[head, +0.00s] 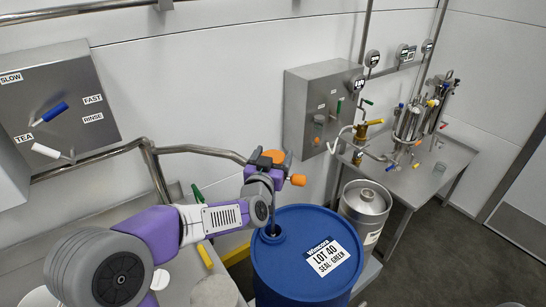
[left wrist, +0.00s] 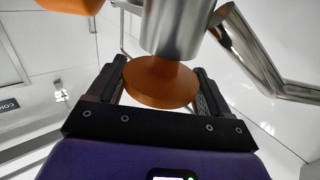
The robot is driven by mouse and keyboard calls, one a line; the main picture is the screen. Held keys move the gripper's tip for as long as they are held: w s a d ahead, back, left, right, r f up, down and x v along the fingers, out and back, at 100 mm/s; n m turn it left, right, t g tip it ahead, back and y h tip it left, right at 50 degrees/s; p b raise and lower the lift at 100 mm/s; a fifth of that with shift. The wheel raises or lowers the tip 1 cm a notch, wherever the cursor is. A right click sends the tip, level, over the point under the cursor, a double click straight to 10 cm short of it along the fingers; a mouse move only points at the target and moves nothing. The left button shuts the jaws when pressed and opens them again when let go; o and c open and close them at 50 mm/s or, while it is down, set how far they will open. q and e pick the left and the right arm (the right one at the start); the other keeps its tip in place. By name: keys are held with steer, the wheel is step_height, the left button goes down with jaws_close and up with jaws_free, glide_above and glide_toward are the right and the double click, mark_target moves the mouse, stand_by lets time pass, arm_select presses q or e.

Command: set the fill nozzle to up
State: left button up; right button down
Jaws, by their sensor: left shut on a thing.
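My left gripper (head: 268,163) is at the end of the bent steel pipe, above the blue drum (head: 300,275). In the left wrist view, an orange round knob (left wrist: 160,84) sits between the two fingers, and the gripper (left wrist: 158,92) is shut on it. A steel cylinder (left wrist: 178,28), part of the fill nozzle, rises from the knob. In the head view, an orange round end (head: 298,180) shows just right of the gripper. A thin grey tube (head: 273,214) runs down toward the drum's top opening. The gripper hides much of the nozzle. My right gripper is not in view.
The bent steel pipe (head: 205,150) runs from the left toward the gripper. A steel keg (head: 364,208) stands right of the drum. A wall panel with blue and white levers (head: 58,95) is at the left. A bench with apparatus (head: 445,165) is at the right.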

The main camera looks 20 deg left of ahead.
arm_select(q)
step_height(320, 180, up, 26)
steer(key=p, duration=1.9)
steer(key=shift+r+p, duration=0.15)
steer(key=shift+p, duration=0.2)
steer(key=o, duration=1)
steer(key=shift+r, duration=0.1)
steer(key=o, duration=0.4)
steer(key=shift+f, duration=0.25)
steer(key=shift+s, duration=0.15)
steer(key=s, duration=0.2)
steer(key=s+d, duration=0.1)
steer(key=s, duration=0.4)
steer(key=shift+s+d, duration=0.15)
